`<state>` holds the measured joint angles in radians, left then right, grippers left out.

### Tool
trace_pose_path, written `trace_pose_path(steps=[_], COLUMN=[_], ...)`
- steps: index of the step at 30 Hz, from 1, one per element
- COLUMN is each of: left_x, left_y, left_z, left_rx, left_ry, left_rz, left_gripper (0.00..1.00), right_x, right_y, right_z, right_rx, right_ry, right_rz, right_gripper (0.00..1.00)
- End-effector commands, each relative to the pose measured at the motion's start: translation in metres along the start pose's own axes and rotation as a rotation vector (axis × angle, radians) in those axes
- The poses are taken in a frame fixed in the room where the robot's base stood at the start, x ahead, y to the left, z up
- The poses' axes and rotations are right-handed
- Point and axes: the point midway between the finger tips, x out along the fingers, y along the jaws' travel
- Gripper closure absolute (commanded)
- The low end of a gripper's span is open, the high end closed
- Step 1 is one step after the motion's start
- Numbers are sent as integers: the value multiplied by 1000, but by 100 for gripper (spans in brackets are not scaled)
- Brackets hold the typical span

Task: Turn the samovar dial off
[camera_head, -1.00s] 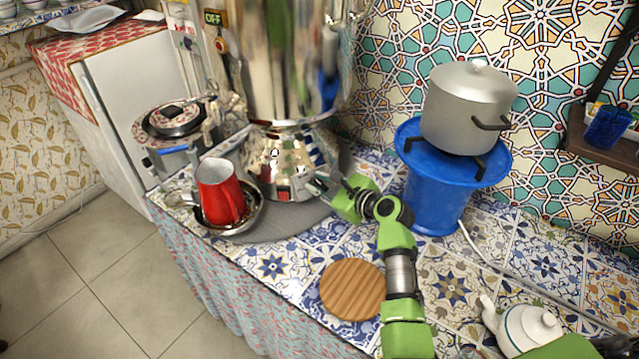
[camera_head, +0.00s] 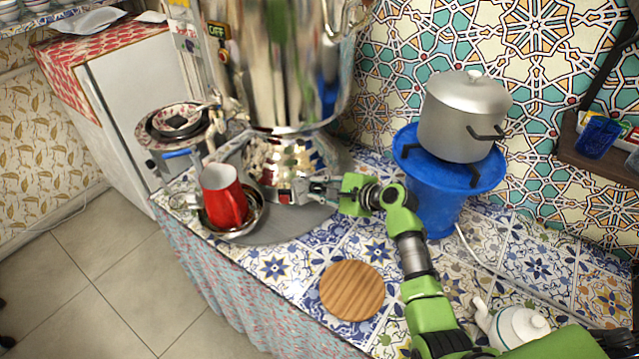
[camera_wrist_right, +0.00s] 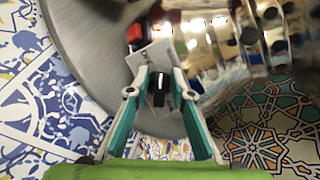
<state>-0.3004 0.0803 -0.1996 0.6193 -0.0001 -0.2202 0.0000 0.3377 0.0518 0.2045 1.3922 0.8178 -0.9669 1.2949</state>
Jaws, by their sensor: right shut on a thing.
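The tall shiny metal samovar (camera_head: 290,75) stands on the tiled counter, its top cut off by the frame. Its black dial (camera_wrist_right: 158,90) with a white mark sits on a pale plate at the samovar's base. My right gripper (camera_head: 312,190) reaches the base from the right. In the right wrist view the gripper's fingers (camera_wrist_right: 159,88) are closed around the dial, one on each side. In the head view the fingers hide the dial. A small red part (camera_head: 285,196) shows on the base to the left of the fingers. My left gripper is out of view.
A red mug (camera_head: 223,197) stands in a metal bowl left of the gripper. A round wooden board (camera_head: 352,290) lies in front. A grey pot (camera_head: 464,112) sits on a blue burner (camera_head: 430,200) at right. A white teapot (camera_head: 520,326) is at lower right.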

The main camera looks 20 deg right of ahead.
Motion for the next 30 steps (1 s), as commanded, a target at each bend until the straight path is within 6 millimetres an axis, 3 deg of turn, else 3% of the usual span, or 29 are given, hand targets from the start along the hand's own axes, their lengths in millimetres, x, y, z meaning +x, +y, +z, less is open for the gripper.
trace_pose_path(steps=[15, 30], left_x=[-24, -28], left_y=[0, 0], left_z=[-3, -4], left_rx=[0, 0], left_ry=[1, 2], left_rz=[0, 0], left_gripper=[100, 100], right_x=[-1, 0], right_y=[1, 4], right_z=[0, 0], right_rx=[-381, -494], right_ry=[0, -1], right_rz=[137, 177], right_gripper=[100, 100])
